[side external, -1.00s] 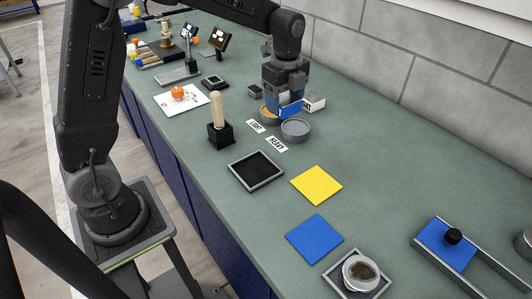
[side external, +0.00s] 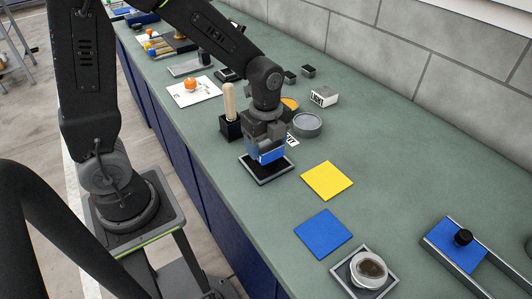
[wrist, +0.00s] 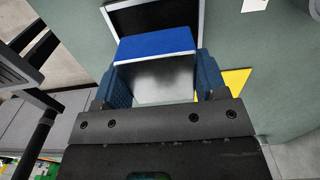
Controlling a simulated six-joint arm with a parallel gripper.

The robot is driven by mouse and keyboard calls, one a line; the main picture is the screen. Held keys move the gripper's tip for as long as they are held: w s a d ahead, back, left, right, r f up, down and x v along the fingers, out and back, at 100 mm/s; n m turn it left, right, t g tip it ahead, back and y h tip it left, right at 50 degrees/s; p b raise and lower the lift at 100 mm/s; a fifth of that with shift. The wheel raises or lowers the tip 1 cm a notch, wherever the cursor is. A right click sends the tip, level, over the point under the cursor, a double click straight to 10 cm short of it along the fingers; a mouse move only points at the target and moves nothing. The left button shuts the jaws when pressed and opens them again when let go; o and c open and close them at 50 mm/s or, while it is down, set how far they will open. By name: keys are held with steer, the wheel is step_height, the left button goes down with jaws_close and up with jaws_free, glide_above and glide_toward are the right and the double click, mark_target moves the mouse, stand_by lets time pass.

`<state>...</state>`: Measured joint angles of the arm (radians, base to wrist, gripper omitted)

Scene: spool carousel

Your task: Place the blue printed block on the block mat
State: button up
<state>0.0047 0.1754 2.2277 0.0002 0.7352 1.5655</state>
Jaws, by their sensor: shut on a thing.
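My gripper (side external: 266,150) is shut on the blue block (side external: 270,156). In the wrist view, the block (wrist: 155,43) shows a blue face and a grey metallic side between the blue finger pads of my gripper (wrist: 158,76). No print on it can be made out. The block is over a black square mat with a grey raised rim (side external: 268,182), and the arm hides the mat's far part. The mat's rim also shows at the top of the wrist view (wrist: 108,16). I cannot tell whether the block touches the mat.
A yellow square (side external: 327,180) and a blue square (side external: 323,234) lie to the right. A wooden-handled tool in a black holder (side external: 229,112) stands close on the left. A grey round dish (side external: 306,125) and a white block marked LIGHT (side external: 324,96) are behind.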

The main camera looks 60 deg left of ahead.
mark_target(266, 153)
steer(key=shift+f, duration=1.6)
steer(key=shift+f, duration=0.1)
steer(key=o, duration=1.2)
steer(key=shift+c, duration=0.2)
step_height(266, 153, up, 12)
steer(key=shift+r, duration=0.1)
steer(key=s+r+n+t, duration=0.5)
steer(key=s+n, duration=0.6)
steer(key=n, duration=0.7)
steer(key=shift+s+r+t, duration=0.3)
steer(key=shift+s+r, duration=0.05)
steer(key=shift+r, duration=0.3)
